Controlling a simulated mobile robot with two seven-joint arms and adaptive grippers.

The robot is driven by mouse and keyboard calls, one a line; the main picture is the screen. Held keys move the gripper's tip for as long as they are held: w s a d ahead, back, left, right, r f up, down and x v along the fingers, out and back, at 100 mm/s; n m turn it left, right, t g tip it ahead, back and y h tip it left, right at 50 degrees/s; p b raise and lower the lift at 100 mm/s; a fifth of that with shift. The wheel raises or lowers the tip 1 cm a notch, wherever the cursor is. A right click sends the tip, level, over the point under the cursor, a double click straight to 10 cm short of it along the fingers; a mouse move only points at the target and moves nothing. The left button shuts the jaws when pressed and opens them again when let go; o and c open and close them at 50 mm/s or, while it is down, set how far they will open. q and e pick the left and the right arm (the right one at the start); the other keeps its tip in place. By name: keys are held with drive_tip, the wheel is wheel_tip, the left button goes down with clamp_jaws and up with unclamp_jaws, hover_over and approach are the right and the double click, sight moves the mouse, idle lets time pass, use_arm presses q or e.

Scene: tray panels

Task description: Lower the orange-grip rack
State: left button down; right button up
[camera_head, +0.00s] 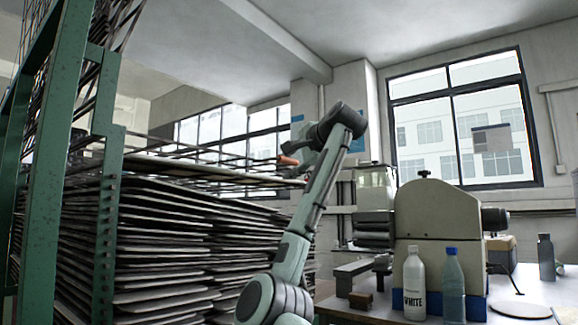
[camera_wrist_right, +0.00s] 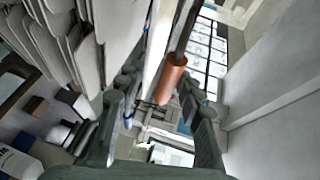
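The orange grip (camera_head: 288,160) sits at the front of the rack (camera_head: 190,170), a level of thin dark rods above the stacked panels, in the head view. My right gripper (camera_head: 306,148) is beside the grip, at the end of my raised right arm. In the right wrist view the orange grip (camera_wrist_right: 171,79) is a short cylinder on a dark rod. It appears between the fingers of my right gripper (camera_wrist_right: 158,98), nearer the right-hand one. The fingers are apart; I cannot tell whether either touches the grip. My left gripper is out of view.
Grey panels (camera_head: 170,240) are stacked densely below the rack, behind a green post (camera_head: 50,180). At right a table holds a beige machine (camera_head: 437,235), a white bottle (camera_head: 414,285) and a blue bottle (camera_head: 453,287). Windows line the back wall.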

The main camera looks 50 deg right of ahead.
drive_tip(key=v, duration=1.1)
drive_tip(key=shift+s, duration=0.3)
idle(0.6)
